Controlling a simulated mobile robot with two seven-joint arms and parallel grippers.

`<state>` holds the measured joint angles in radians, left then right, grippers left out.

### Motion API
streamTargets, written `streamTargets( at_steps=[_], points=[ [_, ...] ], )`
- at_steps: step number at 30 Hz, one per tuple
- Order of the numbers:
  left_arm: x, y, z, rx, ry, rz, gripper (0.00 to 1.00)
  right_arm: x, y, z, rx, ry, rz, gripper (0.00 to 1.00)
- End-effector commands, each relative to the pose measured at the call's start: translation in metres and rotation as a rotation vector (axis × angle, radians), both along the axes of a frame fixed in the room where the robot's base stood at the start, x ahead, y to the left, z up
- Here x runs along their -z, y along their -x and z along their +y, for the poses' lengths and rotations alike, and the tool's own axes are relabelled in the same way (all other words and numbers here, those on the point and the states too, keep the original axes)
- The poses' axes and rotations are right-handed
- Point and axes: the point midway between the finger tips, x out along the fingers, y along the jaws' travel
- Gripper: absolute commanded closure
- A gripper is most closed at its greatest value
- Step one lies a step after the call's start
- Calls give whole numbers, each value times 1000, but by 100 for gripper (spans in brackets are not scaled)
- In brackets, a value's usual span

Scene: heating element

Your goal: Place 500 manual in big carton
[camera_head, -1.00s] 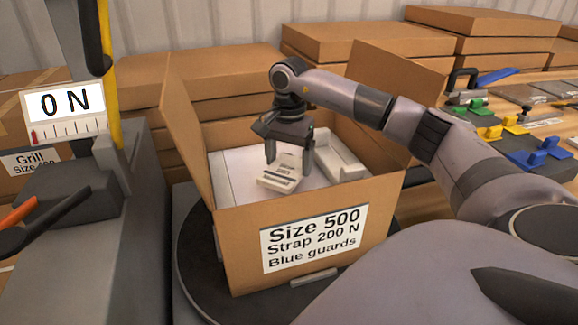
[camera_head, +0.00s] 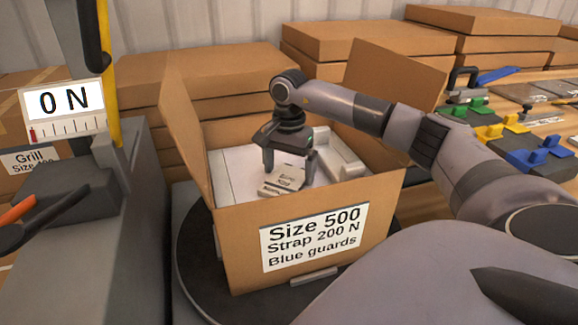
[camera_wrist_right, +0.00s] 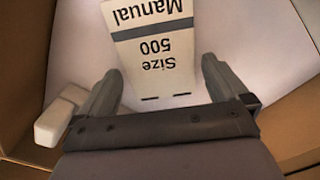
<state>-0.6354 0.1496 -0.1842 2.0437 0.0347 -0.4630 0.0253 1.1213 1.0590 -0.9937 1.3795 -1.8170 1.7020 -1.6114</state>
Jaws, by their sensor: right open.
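The 500 manual (camera_head: 283,181) is a pale booklet with a grey band. It lies inside the big carton (camera_head: 235,232), on the white surface there. The wrist view shows the manual (camera_wrist_right: 155,48) too, its "Manual Size 500" print upside down. My right gripper (camera_head: 289,172) reaches down into the carton just above the manual. Its fingers are open and spread wide, and in the wrist view the gripper (camera_wrist_right: 163,85) has the manual's near end between the fingertips with gaps at both sides. My left gripper is not in view.
The carton stands on a dark round turntable (camera_head: 190,262) with its side flaps raised. White blocks (camera_head: 345,163) lie along its right inside. A grey machine with a "0 N" display (camera_head: 64,103) stands left. Stacked cartons (camera_head: 200,75) are behind; coloured guards (camera_head: 535,160) lie right.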

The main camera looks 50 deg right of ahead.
Motion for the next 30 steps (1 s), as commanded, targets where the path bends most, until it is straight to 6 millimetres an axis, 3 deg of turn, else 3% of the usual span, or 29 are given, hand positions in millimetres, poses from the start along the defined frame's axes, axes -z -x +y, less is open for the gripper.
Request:
streamTargets(
  at_steps=[9,15,21,30],
  points=[
    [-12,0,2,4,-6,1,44,-68,-1,0,0,-1,-6,0],
    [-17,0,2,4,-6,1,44,-102,-1,0,0,0,-4,0],
    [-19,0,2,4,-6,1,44,-115,0,0,0,-1,-2,0],
    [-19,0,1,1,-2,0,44,-115,0,0,0,0,-1,0]
  ],
)
